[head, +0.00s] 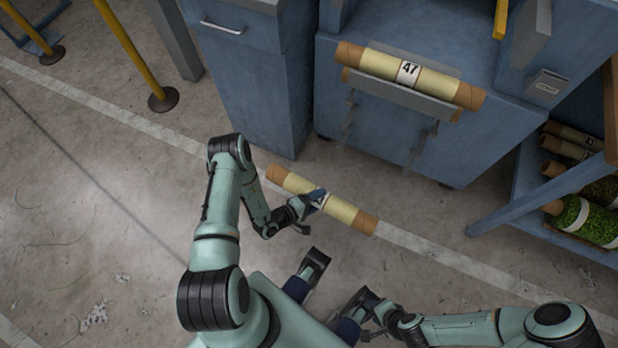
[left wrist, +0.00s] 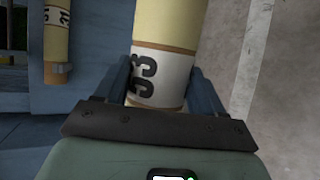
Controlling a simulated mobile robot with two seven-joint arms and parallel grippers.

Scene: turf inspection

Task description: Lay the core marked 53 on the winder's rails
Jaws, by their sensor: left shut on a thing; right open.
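The core marked 53 is a pale yellow tube with brown ends (head: 345,211). My left gripper (head: 317,199) is shut around its middle and holds it in front of the blue machine. In the left wrist view the 53 label (left wrist: 160,78) sits between the fingers. Another core, marked 47 (head: 440,84), lies along a grey ledge (head: 405,96) on the front of the blue machine, which looks like the winder; I cannot clearly make out separate rails. My right gripper (head: 331,298) is open and empty, low in the head view near my body.
A blue cabinet (head: 250,75) stands left of the machine. A rack (head: 545,215) at the right holds several rolls, one of green turf (head: 590,222). Yellow posts (head: 130,50) stand at the upper left. The floor (head: 90,170) at the left is clear.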

